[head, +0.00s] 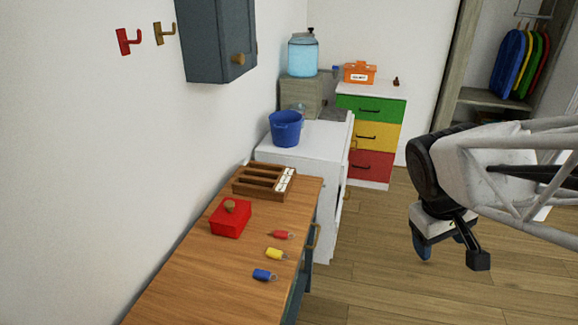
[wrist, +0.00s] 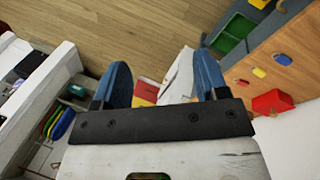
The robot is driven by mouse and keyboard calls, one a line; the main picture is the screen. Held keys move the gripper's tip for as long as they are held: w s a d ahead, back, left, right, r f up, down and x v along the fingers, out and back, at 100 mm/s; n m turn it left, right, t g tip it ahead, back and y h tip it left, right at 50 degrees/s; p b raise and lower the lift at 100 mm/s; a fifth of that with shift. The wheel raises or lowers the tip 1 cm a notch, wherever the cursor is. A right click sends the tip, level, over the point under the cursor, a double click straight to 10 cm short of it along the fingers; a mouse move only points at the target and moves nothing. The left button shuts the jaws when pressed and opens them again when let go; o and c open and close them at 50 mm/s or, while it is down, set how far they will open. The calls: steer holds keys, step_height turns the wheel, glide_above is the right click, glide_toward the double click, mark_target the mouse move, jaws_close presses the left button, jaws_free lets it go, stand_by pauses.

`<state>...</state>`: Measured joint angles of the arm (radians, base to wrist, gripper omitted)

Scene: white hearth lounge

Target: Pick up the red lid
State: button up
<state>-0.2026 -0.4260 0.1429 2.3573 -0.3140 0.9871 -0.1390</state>
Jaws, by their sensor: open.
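The red lid (head: 231,221) is a red block-like piece with a round wooden knob on top. It sits on the wooden tabletop (head: 185,270), near the wall; whether a box is under it I cannot tell. It also shows at the right side of the wrist view (wrist: 272,103). My gripper (head: 441,244) is open and empty, with blue fingers pointing down. It hangs over the floor, well to the right of the table and apart from the lid. In the wrist view, the two fingers (wrist: 161,75) stand wide apart with nothing held between them.
A wooden compartment tray (head: 258,190) lies behind the lid. Red (head: 282,235), yellow (head: 275,254) and blue (head: 263,274) tags lie in front and to its right. A blue bucket (head: 286,128) stands on the white appliance. A grey cabinet (head: 218,40) hangs above.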

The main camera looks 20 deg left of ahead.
steer(key=w+a+f+n+t+h, duration=0.1)
steer(key=w+a+f+n+h, duration=0.2)
steer(key=w+a+n, duration=0.65)
steer(key=n+t+h, duration=0.2)
steer(key=n+t, duration=0.4)
steer(key=n, duration=0.4)
glide_above(226, 205)
steer(key=s+d, duration=0.3)
steer(key=d, duration=1.2)
step_height(226, 205, down, 11)
steer(key=s+a+f+n+t+y, duration=0.1)
steer(key=a+f+n+t, duration=0.1)
steer(key=a, duration=0.6)
steer(key=s+a+f+n+t+y, duration=0.1)
steer(key=a+f+n, duration=0.3)
steer(key=a, duration=0.5)
step_height(226, 205, down, 2)
steer(key=shift+s+a+f+t+y, duration=0.2)
steer(key=shift+s+t+y, duration=0.1)
steer(key=shift+t, duration=0.1)
steer(key=shift+w, duration=0.1)
steer(key=shift+x, duration=1.3)
steer(key=shift+d, duration=0.1)
steer(key=shift+x, duration=2.55)
